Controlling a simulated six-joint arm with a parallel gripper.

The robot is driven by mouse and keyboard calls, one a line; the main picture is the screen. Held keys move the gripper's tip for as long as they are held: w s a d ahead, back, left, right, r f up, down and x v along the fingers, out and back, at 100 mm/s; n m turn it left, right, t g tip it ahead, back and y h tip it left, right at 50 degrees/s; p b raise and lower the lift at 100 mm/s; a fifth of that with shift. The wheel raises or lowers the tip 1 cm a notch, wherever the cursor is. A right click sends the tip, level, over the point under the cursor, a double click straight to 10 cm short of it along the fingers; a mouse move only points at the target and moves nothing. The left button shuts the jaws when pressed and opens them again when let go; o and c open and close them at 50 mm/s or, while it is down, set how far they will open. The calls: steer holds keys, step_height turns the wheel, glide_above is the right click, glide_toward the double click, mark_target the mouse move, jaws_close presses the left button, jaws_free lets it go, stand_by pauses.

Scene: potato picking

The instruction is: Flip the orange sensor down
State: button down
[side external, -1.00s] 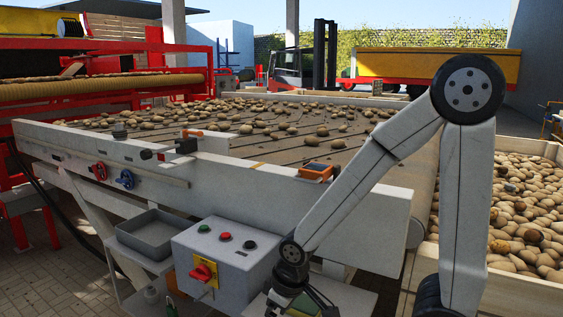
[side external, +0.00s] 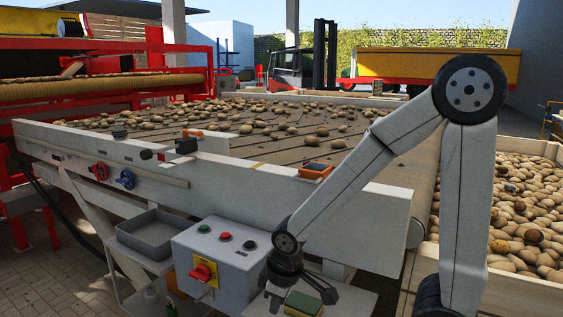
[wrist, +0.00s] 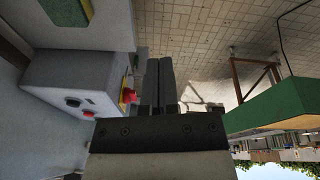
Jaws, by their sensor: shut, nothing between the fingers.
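A small orange sensor-like piece (side external: 192,132) sits on the near rail of the sorting table, beside a black block (side external: 186,145). It is small in the side view, and its exact tilt is hard to tell. A second orange piece, a box with a dark blue top (side external: 316,170), lies farther right on the same rail. My gripper (wrist: 160,62) is shut and empty in the wrist view. In the side view it is low in front of the table, right of the control box and apart from both orange pieces. Neither orange piece can be made out in the wrist view.
A grey control box (side external: 215,262) with a red knob and buttons hangs on the table front, beside an empty grey tray (side external: 150,236). A green and yellow sponge (side external: 303,304) lies near my gripper. Potatoes cover the table, and a potato crate (side external: 510,284) stands right.

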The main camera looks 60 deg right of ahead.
mark_target(313, 174)
steer(key=w+d+r+n+g+h, duration=0.1)
steer(key=d+r+n+h, duration=0.1)
steer(key=d+r+n, duration=0.2)
steer(key=w+d+r+n+h, duration=0.2)
steer(key=r+n, duration=0.4)
steer(key=r, duration=0.4)
steer(key=w+d+r+n+g+h, duration=0.1)
steer(key=w+d+r+n+h, duration=0.1)
steer(key=d+r+n, duration=0.3)
step_height(313, 174, up, 3)
steer(key=shift+d+f+n+g+h, duration=0.1)
steer(key=shift+d+n+g+h, duration=0.25)
steer(key=shift+d+h, duration=0.45)
steer(key=shift+d+f, duration=0.15)
steer(key=shift+d, duration=0.05)
steer(key=d+f, duration=0.3)
steer(key=d, duration=0.4)
steer(key=shift+f, duration=0.3)
